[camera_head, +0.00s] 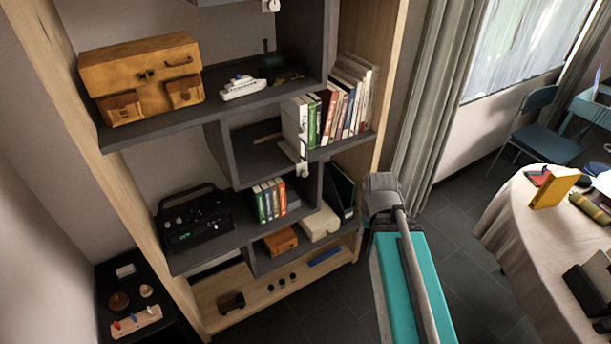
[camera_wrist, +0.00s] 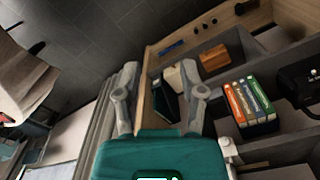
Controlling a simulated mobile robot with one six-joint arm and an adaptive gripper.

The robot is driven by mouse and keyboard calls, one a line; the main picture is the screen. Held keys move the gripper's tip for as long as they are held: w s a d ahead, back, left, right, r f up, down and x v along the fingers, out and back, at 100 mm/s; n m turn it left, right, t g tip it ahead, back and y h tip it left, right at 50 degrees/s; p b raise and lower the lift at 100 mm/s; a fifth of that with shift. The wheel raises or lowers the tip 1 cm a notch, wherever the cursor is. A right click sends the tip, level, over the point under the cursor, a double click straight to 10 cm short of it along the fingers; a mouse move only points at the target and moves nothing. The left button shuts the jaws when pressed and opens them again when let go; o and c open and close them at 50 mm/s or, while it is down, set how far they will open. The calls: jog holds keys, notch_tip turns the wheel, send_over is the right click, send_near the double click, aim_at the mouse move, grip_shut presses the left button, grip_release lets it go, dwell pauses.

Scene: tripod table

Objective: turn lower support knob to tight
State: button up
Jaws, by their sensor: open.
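A small white knob (camera_head: 302,170) is on the front edge of a dark upright in the middle of the shelf unit. I take it for the lower support knob. A similar white knob (camera_head: 270,5) is at the top edge of the head view. In the wrist view, a white knob-like part (camera_wrist: 228,150) shows right of my gripper (camera_wrist: 160,92), close to its teal body. The gripper's two grey fingers are spread apart with nothing held between them. The knob is outside the fingers. Its exact turn position is too small to tell.
The shelf unit holds a tan case (camera_head: 140,75), a toy ship (camera_head: 243,87), a black radio (camera_head: 195,218) and several books (camera_head: 270,200). A cloth-covered round table (camera_head: 515,225) is at right. Dark floor lies between.

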jog(key=shift+o, duration=0.8)
jog(key=shift+w+a+f, duration=0.1)
jog(key=shift+f, duration=0.05)
jog(key=n+t+y+b, duration=0.5)
jog(key=t+y+b, duration=0.75)
jog(key=b, duration=1.35)
send_near(306, 175)
jog(key=s+t+h, duration=0.3)
jog(key=s, duration=0.1)
jog(key=shift+s+d+f+g+y, duration=0.15)
jog(key=shift+s+d+g+y, duration=0.05)
jog(key=shift+d+g+y, duration=0.1)
jog(key=x, duration=1.3)
jog(key=shift+w+a, duration=0.25)
jog(key=shift+w, duration=0.05)
